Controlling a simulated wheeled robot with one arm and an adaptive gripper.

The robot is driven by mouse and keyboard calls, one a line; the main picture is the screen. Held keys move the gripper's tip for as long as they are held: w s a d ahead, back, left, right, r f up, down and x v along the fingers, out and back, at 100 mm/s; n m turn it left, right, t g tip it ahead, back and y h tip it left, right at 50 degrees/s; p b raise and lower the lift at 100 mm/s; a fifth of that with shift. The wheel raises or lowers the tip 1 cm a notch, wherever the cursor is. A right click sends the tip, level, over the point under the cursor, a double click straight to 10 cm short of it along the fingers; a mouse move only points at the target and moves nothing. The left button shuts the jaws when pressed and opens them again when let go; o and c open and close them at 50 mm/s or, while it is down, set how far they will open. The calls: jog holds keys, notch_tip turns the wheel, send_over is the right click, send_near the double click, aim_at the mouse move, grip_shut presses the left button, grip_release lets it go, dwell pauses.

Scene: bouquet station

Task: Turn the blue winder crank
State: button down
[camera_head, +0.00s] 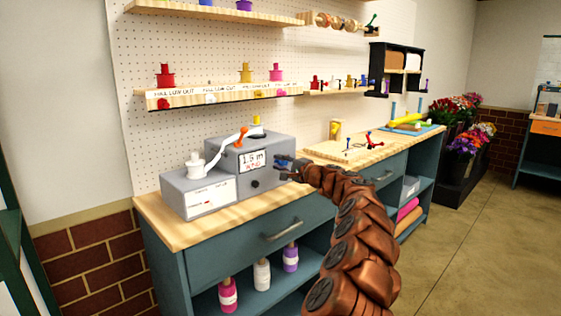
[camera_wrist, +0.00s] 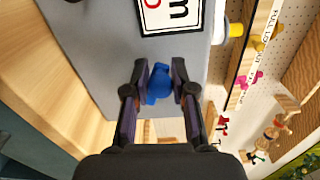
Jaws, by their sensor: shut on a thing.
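The blue winder crank (camera_wrist: 158,86) is between the two dark fingers of my gripper (camera_wrist: 159,80) in the wrist view. The fingers are shut on it, one on each side, and cover part of it. The crank sits at the side of a grey winder box (camera_head: 225,155) with a display panel (camera_head: 251,161). In the head view my gripper (camera_head: 286,168) is at the right side of this box and mostly hides the crank. The panel also shows in the wrist view (camera_wrist: 172,14).
The box stands on a wooden counter (camera_head: 155,212) with a drawer handle (camera_head: 285,229) below. A white spool (camera_head: 195,168) is on its left part. A shelf (camera_head: 225,93) with coloured spools hangs above. Small tools (camera_head: 372,140) lie further right.

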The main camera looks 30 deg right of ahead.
jog(key=shift+d+r+m, duration=0.15)
jog(key=shift+m, duration=0.15)
jog(key=c, duration=1)
grip_release()
jog(key=shift+s, duration=0.1)
jog(key=shift+v, duration=5.9)
jog(key=shift+d, duration=0.1)
